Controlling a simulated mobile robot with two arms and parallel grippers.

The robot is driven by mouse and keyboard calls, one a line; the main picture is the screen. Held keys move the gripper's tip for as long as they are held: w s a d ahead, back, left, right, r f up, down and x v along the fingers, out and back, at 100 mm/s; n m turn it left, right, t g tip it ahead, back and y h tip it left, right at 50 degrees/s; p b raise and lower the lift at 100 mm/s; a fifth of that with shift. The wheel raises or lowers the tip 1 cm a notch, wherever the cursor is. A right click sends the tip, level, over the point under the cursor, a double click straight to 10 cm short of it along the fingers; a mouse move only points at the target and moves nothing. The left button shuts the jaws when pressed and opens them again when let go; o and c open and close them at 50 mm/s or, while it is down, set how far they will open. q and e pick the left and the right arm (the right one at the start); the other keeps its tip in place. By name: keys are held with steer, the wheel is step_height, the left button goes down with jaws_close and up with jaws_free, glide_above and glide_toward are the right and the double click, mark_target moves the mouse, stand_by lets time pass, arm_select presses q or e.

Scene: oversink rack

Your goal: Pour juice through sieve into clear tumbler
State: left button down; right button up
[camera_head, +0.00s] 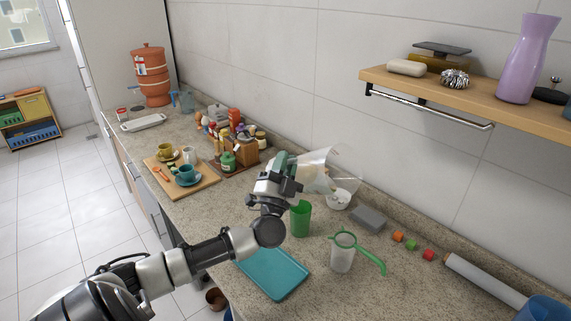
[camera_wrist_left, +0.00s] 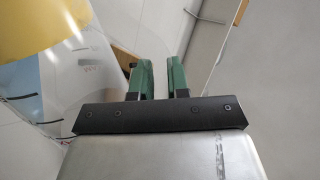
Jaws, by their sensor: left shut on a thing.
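My left gripper (camera_head: 289,168) is shut on a clear jug (camera_head: 346,164), apparently at its handle, and holds it above the counter. The jug looks tilted. In the left wrist view, the green fingertips (camera_wrist_left: 158,76) are close together beside the clear jug wall (camera_wrist_left: 85,75), with yellow juice (camera_wrist_left: 42,25) at the upper left. A green sieve (camera_head: 344,239) rests over the clear tumbler (camera_head: 341,261), its handle pointing right. The jug is behind and above the tumbler, apart from it. My right gripper is out of view.
A green cup (camera_head: 300,219) stands below the gripper. A white bowl (camera_head: 338,200) is under the jug. A teal tray (camera_head: 270,274) lies left of the tumbler. A wall shelf (camera_head: 470,99) overhangs the right.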

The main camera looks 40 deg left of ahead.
arm_select(q)
steer(key=shift+d+f+m+h+b, duration=0.1)
steer(key=shift+d+m+h+b, duration=0.05)
steer(key=shift+m+h+b, duration=0.35)
steer(key=shift+s+d+f+m+t+h+b, duration=0.1)
steer(key=shift+d+f+m+t+h+b, duration=0.3)
steer(key=shift+m+h, duration=0.35)
steer(key=shift+w+d+f+m+t+h+b, duration=0.1)
steer(key=shift+d+f+m+t+h, duration=0.15)
steer(key=shift+m+t+h, duration=0.5)
steer(key=shift+s+d+f+m+t+h+b, duration=0.1)
steer(key=shift+d+f+m+t+h+b, duration=0.3)
steer(key=shift+m, duration=0.6)
steer(key=shift+a+r+g+p, duration=0.15)
steer(key=shift+g+p, duration=0.1)
steer(key=shift+p, duration=0.05)
steer(key=n+g+y+p, duration=0.2)
steer(key=n+p, duration=0.1)
steer(key=p, duration=0.1)
steer(key=r+n+g+y+p, duration=0.1)
steer(key=n+g+y+p, duration=0.1)
steer(key=n+y+p, duration=0.1)
steer(key=n+g+y+p, duration=0.2)
steer(key=n+p, duration=0.3)
steer(key=shift+r+p, duration=0.25)
steer(key=shift+p, duration=0.1)
steer(key=shift+f+n+g+y+p, duration=0.15)
steer(key=shift+n+g+y+p, duration=0.25)
steer(key=shift+n+p, duration=0.25)
